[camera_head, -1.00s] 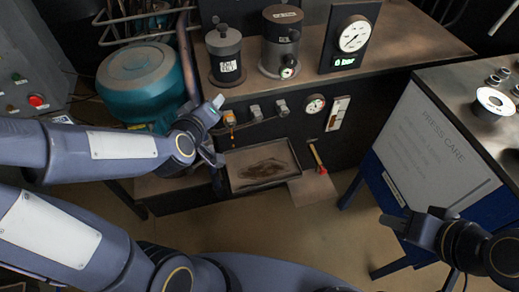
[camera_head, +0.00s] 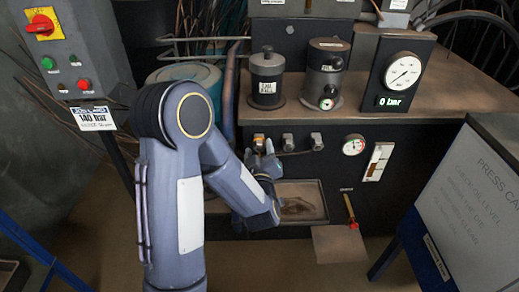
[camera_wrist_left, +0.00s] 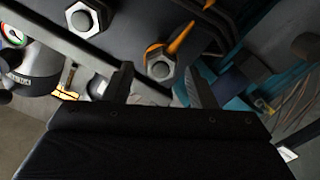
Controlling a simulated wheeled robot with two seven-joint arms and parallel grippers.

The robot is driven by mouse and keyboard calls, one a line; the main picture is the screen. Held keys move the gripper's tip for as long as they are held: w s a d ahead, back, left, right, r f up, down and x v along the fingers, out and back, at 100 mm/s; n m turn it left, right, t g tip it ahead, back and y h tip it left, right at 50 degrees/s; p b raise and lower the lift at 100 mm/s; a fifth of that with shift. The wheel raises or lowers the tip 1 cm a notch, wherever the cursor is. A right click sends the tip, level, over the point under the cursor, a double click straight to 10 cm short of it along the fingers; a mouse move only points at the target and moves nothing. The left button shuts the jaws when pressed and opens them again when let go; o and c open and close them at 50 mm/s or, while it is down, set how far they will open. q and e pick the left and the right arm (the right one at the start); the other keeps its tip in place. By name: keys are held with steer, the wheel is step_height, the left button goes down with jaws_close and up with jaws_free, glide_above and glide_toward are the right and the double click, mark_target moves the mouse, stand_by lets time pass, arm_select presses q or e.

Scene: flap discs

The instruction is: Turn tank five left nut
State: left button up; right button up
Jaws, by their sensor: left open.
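My left gripper (camera_head: 262,165) is at the left end of a row of small fittings on the dark front of the bench. The left fitting (camera_head: 258,138) is just above it. In the left wrist view my left gripper (camera_wrist_left: 160,82) is open, with a hex nut (camera_wrist_left: 160,68) and its orange pointer between and just beyond the fingertips. I cannot tell whether the fingers touch it. A second hex nut (camera_wrist_left: 82,18) shows to the upper left, outside the jaws. No label reading tank five is legible. My right gripper is out of view.
Two grey cylinders (camera_head: 267,78) (camera_head: 326,72) and a dial gauge (camera_head: 402,72) stand on the bench. A control box (camera_head: 75,50) is at upper left and a white sign panel (camera_head: 470,190) at right.

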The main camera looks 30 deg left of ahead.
arm_select(q)
steer(key=shift+x, duration=0.75)
steer(key=c, duration=1)
steer(key=shift+o, duration=0.2)
